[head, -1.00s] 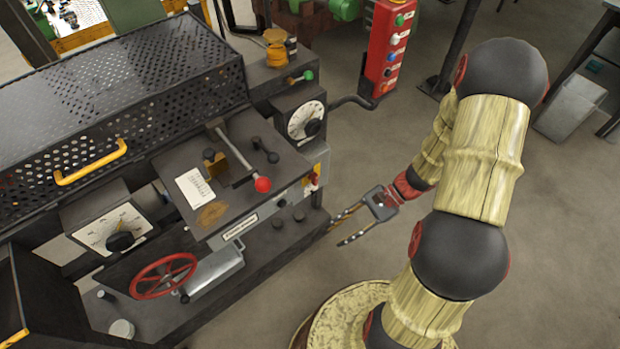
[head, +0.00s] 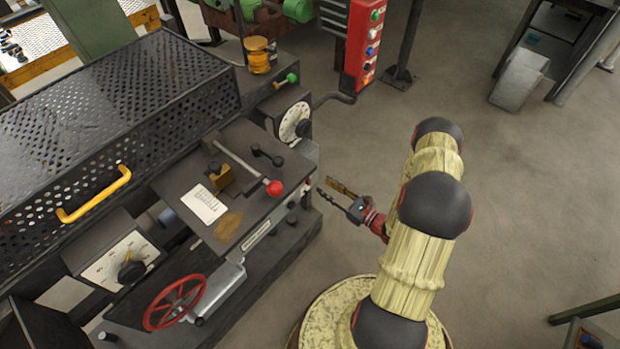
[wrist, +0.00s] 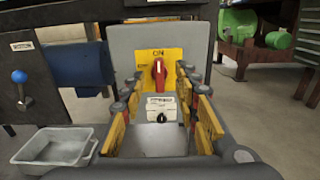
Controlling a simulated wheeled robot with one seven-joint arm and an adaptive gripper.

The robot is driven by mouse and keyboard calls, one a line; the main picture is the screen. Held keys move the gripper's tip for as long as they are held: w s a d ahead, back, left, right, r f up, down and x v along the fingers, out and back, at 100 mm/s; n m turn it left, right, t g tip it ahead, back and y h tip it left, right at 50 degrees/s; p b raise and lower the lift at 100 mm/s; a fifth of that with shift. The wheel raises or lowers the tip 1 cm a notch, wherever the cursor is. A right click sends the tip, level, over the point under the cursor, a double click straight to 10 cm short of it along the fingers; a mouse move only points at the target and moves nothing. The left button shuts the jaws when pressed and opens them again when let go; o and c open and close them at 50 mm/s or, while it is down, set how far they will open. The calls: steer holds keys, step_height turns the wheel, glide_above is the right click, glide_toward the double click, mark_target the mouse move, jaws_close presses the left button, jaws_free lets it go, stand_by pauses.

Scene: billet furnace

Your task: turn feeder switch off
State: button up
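The feeder switch (wrist: 159,75) is a red rotary handle on a yellow plate (wrist: 174,55) marked ON. It stands upright, pointing at ON, in the wrist view. It is on a grey box (wrist: 121,40), with a smaller black knob (wrist: 161,117) below. My gripper (wrist: 157,92) is open and empty, its yellow-padded fingers to the left and right of the handle in the picture. I see no contact. In the head view my gripper (head: 325,187) points left at the machine's right end, where the switch face is mostly hidden.
The machine (head: 222,190) has a red-knobbed lever (head: 274,188) on top and a red handwheel (head: 175,302) in front. A red button box (head: 366,45) stands behind. A grey tray (wrist: 54,148) sits left in the wrist view. The floor at right is largely clear.

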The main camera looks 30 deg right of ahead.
mark_target(308, 179)
steer(key=b+x, duration=0.1)
steer(key=x, duration=0.6)
steer(key=shift+w+a, duration=0.15)
steer(key=c, duration=0.8)
jaws_close()
